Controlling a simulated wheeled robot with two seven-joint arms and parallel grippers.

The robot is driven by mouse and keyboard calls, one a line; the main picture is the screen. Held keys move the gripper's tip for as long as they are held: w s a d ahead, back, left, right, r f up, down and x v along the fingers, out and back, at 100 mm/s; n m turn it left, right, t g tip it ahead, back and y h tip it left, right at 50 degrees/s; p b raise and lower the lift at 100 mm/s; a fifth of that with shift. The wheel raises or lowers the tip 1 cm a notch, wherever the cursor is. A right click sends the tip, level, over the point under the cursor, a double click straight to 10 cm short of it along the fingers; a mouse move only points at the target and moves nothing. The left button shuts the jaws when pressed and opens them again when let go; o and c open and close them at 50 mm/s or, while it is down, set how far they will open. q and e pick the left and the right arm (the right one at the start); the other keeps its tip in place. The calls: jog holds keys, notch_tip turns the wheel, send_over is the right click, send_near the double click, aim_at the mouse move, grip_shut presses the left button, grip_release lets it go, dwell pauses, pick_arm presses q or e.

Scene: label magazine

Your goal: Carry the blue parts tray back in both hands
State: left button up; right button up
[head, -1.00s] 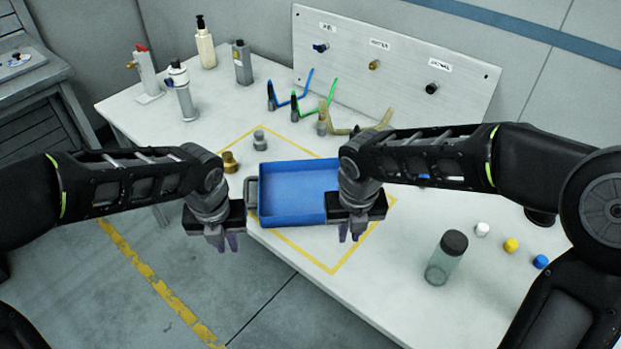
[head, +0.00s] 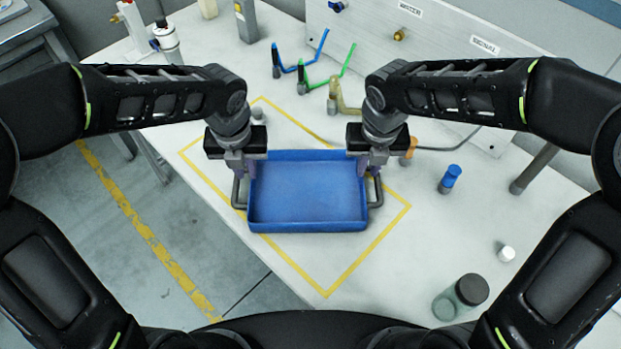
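The blue parts tray (head: 306,195) is shallow and looks empty, with a dark handle at each end. It shows over the yellow-outlined area of the white table, its lower left corner covering the outline. My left gripper (head: 241,172) points down at the far part of the left handle (head: 237,195), close to the tray wall. My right gripper (head: 369,170) points down at the far part of the right handle (head: 378,196). The fingers overlap the handles and tray edges, so I cannot tell whether either is closed on its handle.
A capped bottle (head: 461,297), a white cap (head: 506,253) and a blue-topped part (head: 449,179) stand right of the tray. Blue, green and tan hooked parts (head: 340,97) stand behind it, before a labelled panel (head: 440,40). The table front edge runs close on the left.

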aim_at(251, 184)
pick_arm(q)
jog(key=shift+s, duration=0.15)
pick_arm(e)
jog(key=shift+s+r, duration=0.1)
jog(key=shift+s, duration=0.05)
pick_arm(q)
jog(key=shift+f, duration=0.1)
